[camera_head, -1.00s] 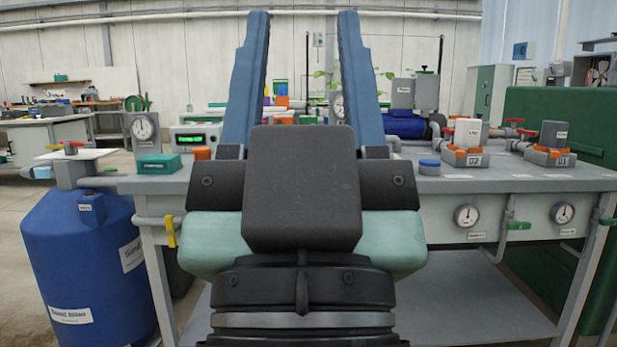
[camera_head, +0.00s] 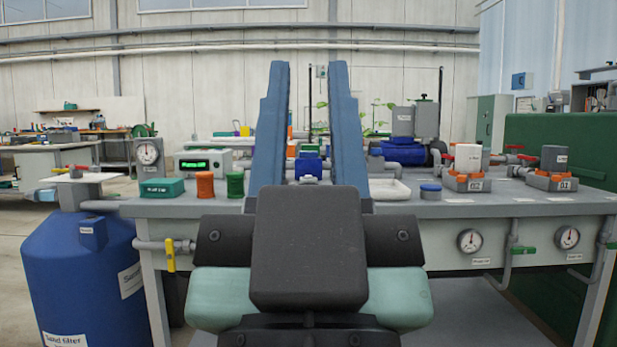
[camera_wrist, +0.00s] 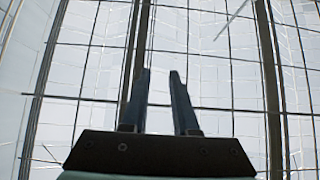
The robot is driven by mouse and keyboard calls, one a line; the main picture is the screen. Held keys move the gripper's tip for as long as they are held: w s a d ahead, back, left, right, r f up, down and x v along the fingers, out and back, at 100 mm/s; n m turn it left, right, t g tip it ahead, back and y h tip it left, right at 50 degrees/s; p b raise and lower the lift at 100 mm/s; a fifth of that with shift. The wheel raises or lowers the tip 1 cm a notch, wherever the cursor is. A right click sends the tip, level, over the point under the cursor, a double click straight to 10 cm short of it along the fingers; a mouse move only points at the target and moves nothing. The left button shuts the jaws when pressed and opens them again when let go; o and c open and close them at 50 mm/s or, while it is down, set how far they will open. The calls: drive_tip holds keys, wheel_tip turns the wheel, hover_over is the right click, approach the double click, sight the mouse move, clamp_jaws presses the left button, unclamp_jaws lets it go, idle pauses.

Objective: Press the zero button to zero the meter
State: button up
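The meter is probably the pale box with a lit green display (camera_head: 204,161) at the back left of the bench in the head view. It is small there, and I cannot make out a zero button. My gripper (camera_head: 309,68) points upward in the middle of the head view, its two blue fingers apart with nothing between them. It stands to the right of the meter and in front of the bench, hiding part of the bench middle. In the wrist view my gripper (camera_wrist: 160,73) is also open and empty, against a pale gridded roof.
On the grey bench (camera_head: 400,208) stand a green box (camera_head: 161,188), an orange cylinder (camera_head: 205,185), a green spool (camera_head: 235,185), a blue-topped puck (camera_head: 430,191) and valve blocks (camera_head: 467,180). A blue tank (camera_head: 85,265) stands left; a round gauge (camera_head: 148,152) is beside the meter.

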clamp_jaws()
idle(1.4)
